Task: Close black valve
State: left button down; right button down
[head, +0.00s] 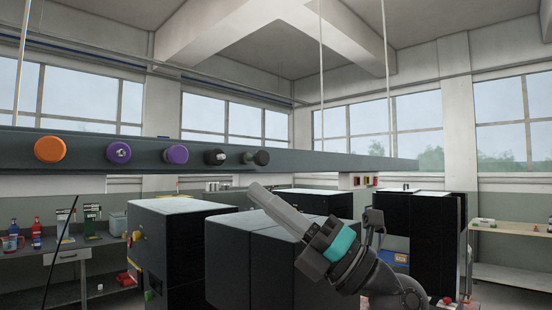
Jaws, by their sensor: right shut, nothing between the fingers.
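A long dark horizontal beam (330,163) hangs across the view with a row of round knobs on its front face. A black valve knob (215,157) sits right of the purple ones. Beside it on the right is another dark, blackish knob (261,158); I cannot tell from this view which of the two is the black valve, or how far either is turned. My right gripper (257,190) comes up from the lower right, with a teal band on its wrist. It is shut and empty, its tip a little below the dark knob in the picture, apart from it. My left gripper is out of view.
An orange knob (50,149) and two purple knobs (117,153) (175,155) share the beam to the left. Large black machine cabinets (180,250) stand below and behind. A workbench (60,250) with bottles is at the left. The space in front of the beam looks clear.

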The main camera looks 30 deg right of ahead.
notch_tip(320, 180, up, 3)
jog(key=n+g+h, duration=0.2)
jog(key=n+g, duration=0.1)
jog(key=n, duration=0.3)
jog(key=m+t+h, duration=0.2)
jog(key=t+h, duration=0.1)
jog(key=h, duration=0.7)
send_near(264, 158)
jog(key=p+x, duration=0.5)
jog(key=x, duration=0.1)
jog(key=shift+w+p, duration=0.1)
jog(key=shift+p, duration=0.25)
jog(key=shift+w, duration=0.35)
jog(key=shift+a, duration=0.1)
